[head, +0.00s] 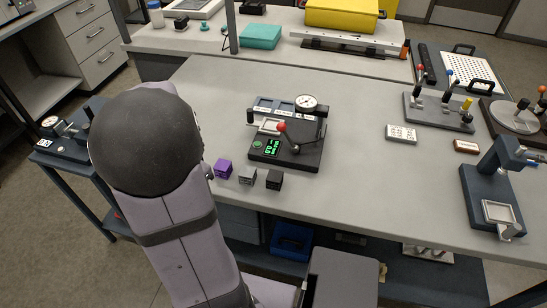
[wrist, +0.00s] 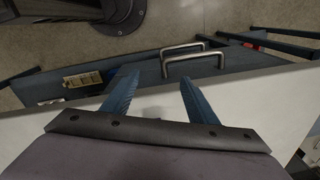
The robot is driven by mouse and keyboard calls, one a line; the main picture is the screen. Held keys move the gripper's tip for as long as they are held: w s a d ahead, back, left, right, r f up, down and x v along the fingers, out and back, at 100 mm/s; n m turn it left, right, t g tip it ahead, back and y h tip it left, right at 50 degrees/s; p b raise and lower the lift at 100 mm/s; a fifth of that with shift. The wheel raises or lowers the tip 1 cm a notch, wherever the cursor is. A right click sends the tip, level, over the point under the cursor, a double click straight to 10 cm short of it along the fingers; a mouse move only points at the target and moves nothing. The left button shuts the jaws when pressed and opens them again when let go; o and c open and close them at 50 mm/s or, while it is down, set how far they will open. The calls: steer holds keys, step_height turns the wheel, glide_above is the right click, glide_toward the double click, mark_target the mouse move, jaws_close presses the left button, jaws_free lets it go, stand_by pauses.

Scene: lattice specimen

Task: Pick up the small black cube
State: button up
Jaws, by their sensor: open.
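The small black cube (head: 274,180) sits near the front edge of the grey table in the head view. It is the right one of three small cubes in a row, beside a grey cube (head: 247,175) and a purple cube (head: 223,168). My gripper (wrist: 155,85) shows in the wrist view with its two blue fingers spread and nothing between them. It points past the table edge toward the floor and a handled dark unit. No cube shows in the wrist view. In the head view my arm hides the gripper.
A black device with a red-knobbed lever and dial gauge (head: 290,135) stands just behind the cubes. A lever panel (head: 438,110), a small white block (head: 401,134) and a dark blue press (head: 492,188) stand to the right. The table middle (head: 360,175) is clear.

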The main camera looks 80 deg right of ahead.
mark_target(277, 176)
steer(key=s+d+r+m+p, duration=0.1)
steer(key=s+d+r+m, duration=0.1)
steer(key=s+d+r+m+p, duration=0.2)
steer(key=s+d+r, duration=0.1)
steer(key=shift+s+d+r+m, duration=0.1)
steer(key=shift+d+r+m, duration=0.15)
steer(key=shift+m, duration=0.15)
steer(key=s+d+m, duration=0.1)
steer(key=s, duration=0.1)
steer(key=s+d+m, duration=0.1)
steer(key=s+m, duration=0.1)
steer(key=s+d+m, duration=0.1)
steer(key=s, duration=0.1)
steer(key=shift+s+r, duration=0.15)
steer(key=shift+r, duration=0.05)
steer(key=s+m, duration=0.2)
steer(key=s+d+r+m, duration=0.1)
steer(key=s, duration=0.2)
steer(key=s+d+m, duration=0.1)
steer(key=s+m, duration=0.1)
steer(key=shift+s+r+m, duration=0.2)
steer(key=shift+s+m, duration=0.1)
steer(key=shift+s, duration=0.1)
steer(key=shift+w+d+f+p, duration=0.1)
steer(key=shift+f+p, duration=0.55)
steer(key=shift+f, duration=1.2)
steer(key=shift+w+d+f+p, duration=0.1)
steer(key=shift+f+p, duration=0.5)
steer(key=shift+f, duration=1.2)
steer(key=shift+c, duration=0.3)
